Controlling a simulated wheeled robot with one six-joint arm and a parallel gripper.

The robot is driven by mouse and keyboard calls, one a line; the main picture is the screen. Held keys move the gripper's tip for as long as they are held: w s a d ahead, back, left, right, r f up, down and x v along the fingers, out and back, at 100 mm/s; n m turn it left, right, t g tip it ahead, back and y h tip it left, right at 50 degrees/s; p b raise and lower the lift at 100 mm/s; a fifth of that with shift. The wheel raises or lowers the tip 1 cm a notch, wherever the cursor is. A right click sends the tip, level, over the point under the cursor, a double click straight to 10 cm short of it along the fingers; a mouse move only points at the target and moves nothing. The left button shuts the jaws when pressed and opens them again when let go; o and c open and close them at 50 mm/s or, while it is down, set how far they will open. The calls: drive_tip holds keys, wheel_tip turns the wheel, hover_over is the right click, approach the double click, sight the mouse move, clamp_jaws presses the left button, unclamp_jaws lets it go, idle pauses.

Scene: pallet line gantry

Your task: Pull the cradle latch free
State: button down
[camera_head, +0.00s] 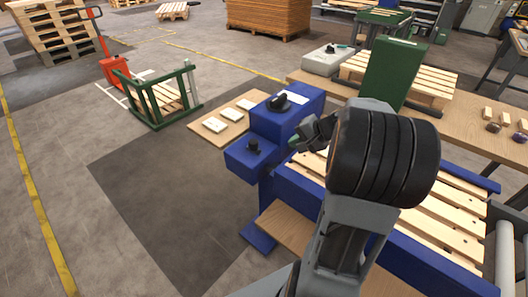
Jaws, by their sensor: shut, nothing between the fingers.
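A blue machine block (308,103) stands in the middle of the view. A black latch-like part (283,101) sits on its top; I cannot tell for certain that it is the cradle latch. A lower blue box (240,160) juts out to the left, with a small black knob (254,147) on it. My gripper (296,141) is shut and empty beside the blue block, right of the knob and apart from it. My arm hides much of the area to the right.
A slatted wooden pallet (425,222) lies on the blue-sided line at right. A green upright panel (390,72) rises behind my arm. A wooden bench (470,125) runs right. A green-railed frame (155,97) stands on the floor at left. The dark floor mat (165,210) is clear.

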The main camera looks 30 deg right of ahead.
idle(0.3)
drive_tip(key=shift+w+a+r+x, duration=0.25)
drive_tip(key=shift+r+x, duration=0.1)
drive_tip(key=shift+x, duration=1.8)
drive_tip(key=shift+w+a+r+x, duration=0.1)
drive_tip(key=shift+w+r+x, duration=0.25)
drive_tip(key=shift+x, duration=1.8)
drive_tip(key=shift+w+a+r+x, duration=0.2)
drive_tip(key=shift+r+x, duration=0.15)
drive_tip(key=shift+x, duration=1.8)
